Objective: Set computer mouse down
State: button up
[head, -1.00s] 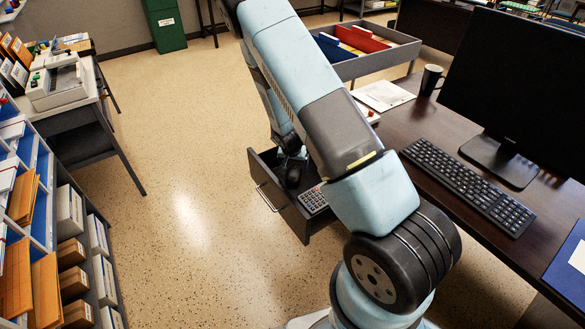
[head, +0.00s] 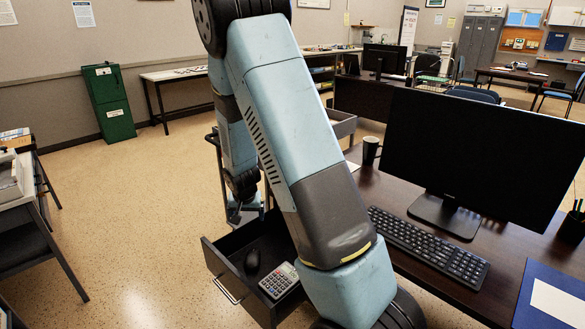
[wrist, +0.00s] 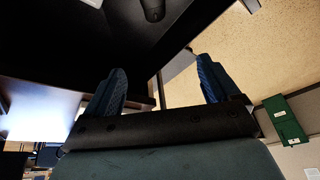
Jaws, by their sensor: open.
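The computer mouse (head: 252,261) is dark and lies on the floor of the open desk drawer (head: 219,268), left of a grey calculator (head: 280,281). In the wrist view the mouse (wrist: 153,9) shows at the top edge, beyond my fingertips. My arm crosses the middle of the head view and hides part of the desk and drawer.
The desk (head: 400,198) on the right carries a keyboard (head: 425,243), a monitor (head: 480,150), a mug (head: 370,150) and a blue folder (head: 545,300). A trolley (head: 343,125) stands behind my arm. Open floor lies left of the drawer.

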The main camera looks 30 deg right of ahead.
jog(key=s+d+r+n+y, duration=0.1)
jog(key=s+r, duration=0.5)
jog(key=r, duration=0.5)
jog(key=s+d+r+n, duration=0.1)
jog(key=s+r, duration=0.4)
jog(key=r, duration=0.6)
jog(key=s+r+n, duration=0.1)
jog(key=s+r, duration=0.2)
jog(key=s, duration=0.4)
jog(key=s+r+n+t, duration=0.1)
jog(key=s+r, duration=0.3)
jog(key=s, duration=0.3)
jog(key=s+a+r+n, duration=0.1)
jog(key=s+r, duration=0.3)
jog(key=s, duration=0.3)
jog(key=shift+r+t, duration=0.2)
jog(key=shift+t, duration=0.1)
jog(key=shift+w, duration=0.1)
jog(key=shift+c, duration=0.3)
